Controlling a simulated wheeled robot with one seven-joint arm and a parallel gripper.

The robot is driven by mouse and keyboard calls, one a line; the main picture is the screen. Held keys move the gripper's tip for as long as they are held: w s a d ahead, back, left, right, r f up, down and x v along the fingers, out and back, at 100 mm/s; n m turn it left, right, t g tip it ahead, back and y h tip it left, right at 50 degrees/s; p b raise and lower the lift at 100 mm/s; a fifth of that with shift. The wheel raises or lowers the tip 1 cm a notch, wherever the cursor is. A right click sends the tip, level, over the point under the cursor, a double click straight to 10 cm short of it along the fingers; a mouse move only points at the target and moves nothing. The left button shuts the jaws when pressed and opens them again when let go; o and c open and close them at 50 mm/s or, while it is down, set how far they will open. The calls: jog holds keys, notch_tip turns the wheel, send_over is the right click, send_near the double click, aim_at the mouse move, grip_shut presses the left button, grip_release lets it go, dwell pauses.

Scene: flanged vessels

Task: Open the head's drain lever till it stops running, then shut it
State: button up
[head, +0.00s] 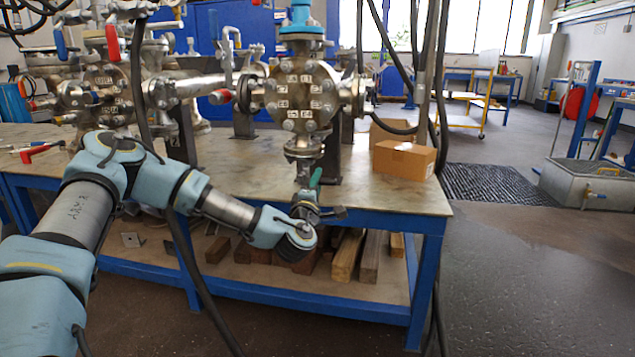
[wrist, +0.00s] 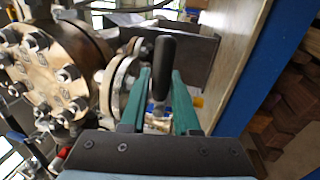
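The flanged vessel head (head: 303,95) stands on the bench, with a drain outlet (head: 304,150) hanging from its underside. My gripper (head: 315,180) is just below that outlet, near the bench's front edge. In the wrist view my gripper (wrist: 161,72) has its two green fingers apart, one on each side of a black lever handle (wrist: 163,60). Slim gaps seem to show beside the handle, so it does not look clamped. The vessel's bolted flange (wrist: 45,75) is left of the fingers in the wrist view. The drain's mouth and any liquid cannot be made out.
The bench top (head: 370,192) has a blue frame (head: 425,260). A cardboard box (head: 404,158) sits right of the vessel. Another bolted vessel (head: 105,85) stands left. Black hoses hang in front of the bench. Timber blocks (head: 345,255) lie on the lower shelf.

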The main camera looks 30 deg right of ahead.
jog(key=o, duration=0.4)
jog(key=shift+c, duration=0.2)
jog(key=v, duration=1)
jog(key=shift+s+a, duration=0.25)
jog(key=shift+f, duration=0.2)
